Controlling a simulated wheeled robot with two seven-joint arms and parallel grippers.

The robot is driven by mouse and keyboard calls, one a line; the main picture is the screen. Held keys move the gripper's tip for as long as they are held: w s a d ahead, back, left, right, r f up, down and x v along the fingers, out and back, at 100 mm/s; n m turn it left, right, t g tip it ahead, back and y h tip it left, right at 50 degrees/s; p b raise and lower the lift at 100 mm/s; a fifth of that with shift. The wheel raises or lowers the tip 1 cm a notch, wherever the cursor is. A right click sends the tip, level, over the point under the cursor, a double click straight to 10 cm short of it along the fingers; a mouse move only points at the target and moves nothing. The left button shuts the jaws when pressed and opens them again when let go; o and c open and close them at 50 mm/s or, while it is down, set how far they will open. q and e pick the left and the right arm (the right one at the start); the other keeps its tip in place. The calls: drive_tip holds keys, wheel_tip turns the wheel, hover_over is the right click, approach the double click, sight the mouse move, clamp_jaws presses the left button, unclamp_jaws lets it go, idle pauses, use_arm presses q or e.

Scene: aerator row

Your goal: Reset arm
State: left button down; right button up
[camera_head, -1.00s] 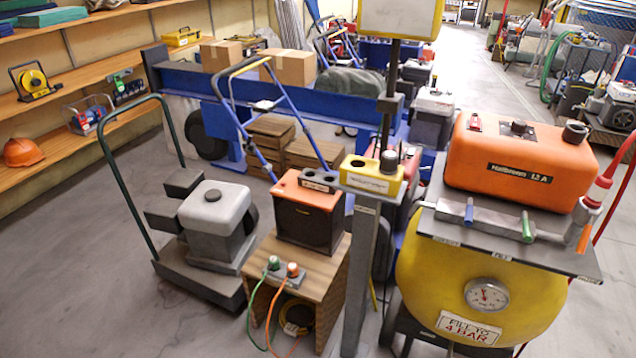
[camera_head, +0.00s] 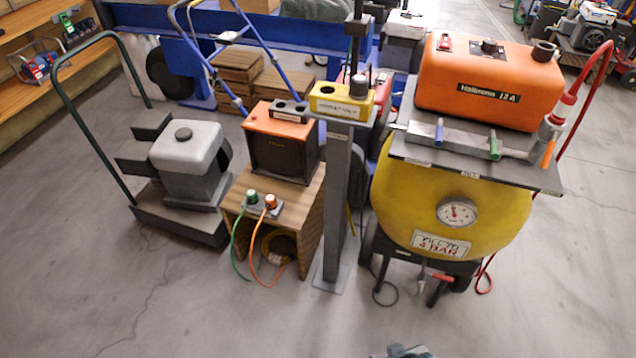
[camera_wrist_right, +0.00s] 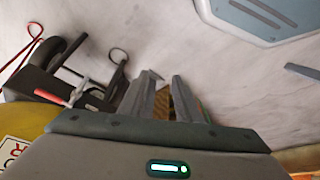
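My right gripper (camera_wrist_right: 165,78) shows in the right wrist view. Its two grey fingers are apart, with a narrow gap between them and nothing held that I can see. Pale floor lies beyond the fingertips, and something brown shows in the gap. A small grey-green part of my own arm pokes in at the bottom edge of the head view; I cannot tell which arm. My left gripper is in neither view.
The yellow tank (camera_head: 400,215) with a gauge stands at right, under an orange unit (camera_head: 490,85). A grey post (camera_head: 336,210), wooden stand (camera_head: 310,225) and grey-engined cart (camera_head: 185,225) stand left of it. The front floor (camera_head: 200,310) is clear.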

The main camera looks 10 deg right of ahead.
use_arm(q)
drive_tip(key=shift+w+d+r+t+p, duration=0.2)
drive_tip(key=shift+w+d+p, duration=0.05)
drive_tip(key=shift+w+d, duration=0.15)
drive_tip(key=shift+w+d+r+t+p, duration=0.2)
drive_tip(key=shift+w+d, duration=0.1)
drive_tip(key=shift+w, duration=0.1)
use_arm(e)
drive_tip(key=s+a+f+t, duration=0.1)
drive_tip(key=s+f, duration=0.2)
drive_tip(key=f, duration=1.4)
drive_tip(key=shift+a+y, duration=0.2)
drive_tip(key=shift+y, duration=0.1)
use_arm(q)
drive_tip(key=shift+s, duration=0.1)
use_arm(e)
drive_tip(key=shift+r, duration=0.1)
